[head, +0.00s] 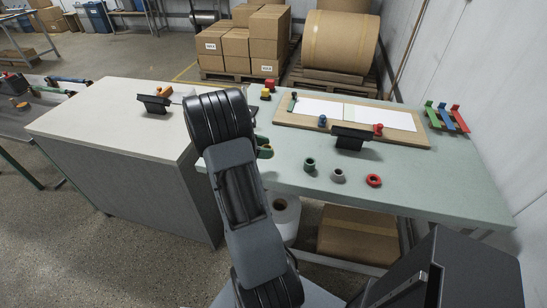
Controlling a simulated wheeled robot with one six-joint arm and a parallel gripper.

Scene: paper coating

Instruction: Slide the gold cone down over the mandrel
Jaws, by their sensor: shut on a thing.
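My arm rises through the middle of the view, and its end is hidden behind its own dark links. I cannot see my gripper or what its fingers do. I cannot make out a gold cone or a mandrel with certainty. A small green piece (265,152) shows at the table's near left edge, just right of my arm and partly covered by it. Three hollow pieces stand on the pale green table (440,185): a dark green one (309,164), a grey one (338,175) and a red one (373,180).
A framed board (287,120) with white sheets lies at the table's back, with a black block (350,139) at its front edge. Red and yellow (265,94) pieces stand left of it. A grey cabinet (95,120) is at left. The table's right front is clear.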

